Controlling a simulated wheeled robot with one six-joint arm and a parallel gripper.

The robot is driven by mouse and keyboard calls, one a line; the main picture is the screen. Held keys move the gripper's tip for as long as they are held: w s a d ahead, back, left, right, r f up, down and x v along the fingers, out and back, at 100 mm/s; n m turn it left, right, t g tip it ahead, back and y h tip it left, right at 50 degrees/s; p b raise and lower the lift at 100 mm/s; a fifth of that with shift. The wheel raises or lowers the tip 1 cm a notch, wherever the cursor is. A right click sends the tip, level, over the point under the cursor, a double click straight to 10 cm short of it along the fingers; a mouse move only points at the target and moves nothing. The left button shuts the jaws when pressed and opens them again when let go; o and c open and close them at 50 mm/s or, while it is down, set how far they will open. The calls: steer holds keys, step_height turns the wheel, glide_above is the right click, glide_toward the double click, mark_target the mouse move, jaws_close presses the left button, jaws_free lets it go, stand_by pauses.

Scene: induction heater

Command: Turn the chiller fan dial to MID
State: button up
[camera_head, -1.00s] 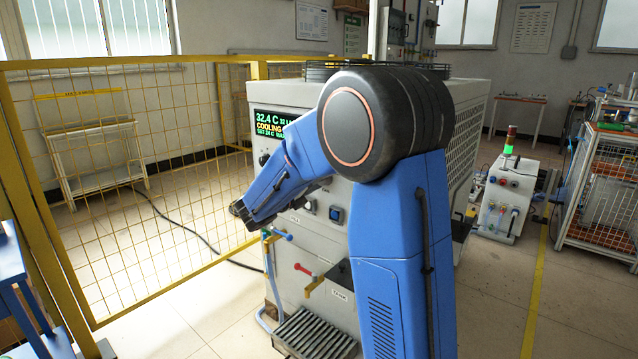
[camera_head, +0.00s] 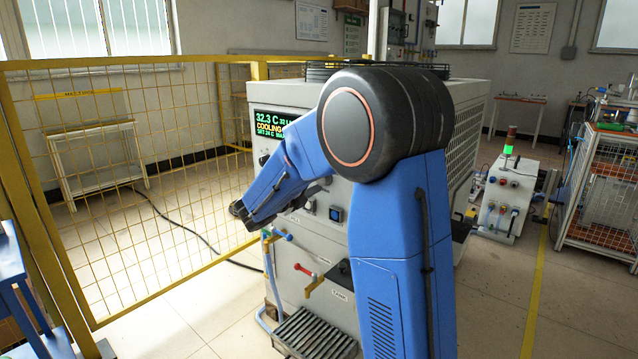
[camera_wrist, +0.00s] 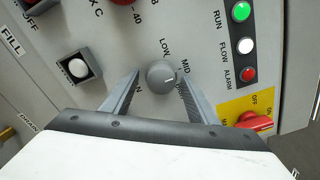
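The chiller fan dial (camera_wrist: 161,77) is a round grey knob with a short white pointer line, on the chiller's grey panel in the wrist view. LOW is printed above it and MID at its upper right. The pointer faces roughly right, near the MID side; its exact setting is hard to tell. My gripper (camera_wrist: 160,80) is open, with one finger on each side of the dial. A gap shows at the left finger; contact on the right is unclear.
The chiller display (camera_head: 272,123) reads 32.3 C and COOLING. Near the dial are a white square-framed button (camera_wrist: 78,68), a red rotary switch (camera_wrist: 255,121) and indicator lamps (camera_wrist: 246,46). A yellow mesh fence (camera_head: 150,170) stands left of the chiller.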

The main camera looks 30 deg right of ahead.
steer(key=shift+a, duration=0.1)
steer(key=v, duration=1.7)
steer(key=s+d+f+m+g+y, duration=0.2)
steer(key=s+d+m+y, duration=0.1)
steer(key=s+m, duration=0.3)
steer(key=s+d+f+m+g+y, duration=0.1)
steer(key=s+d+f+m+y, duration=0.15)
steer(key=s+m, duration=0.4)
steer(key=s+d+f+m+g+y, duration=0.2)
steer(key=s+m+y, duration=0.15)
steer(key=s, duration=0.55)
steer(key=s+a+f+m+t+y, duration=0.3)
steer(key=s+a+m+y, duration=0.5)
steer(key=m, duration=1)
steer(key=shift+s+a+f+t, duration=0.3)
steer(key=shift+s+a+f, duration=0.65)
steer(key=shift+s, duration=1.3)
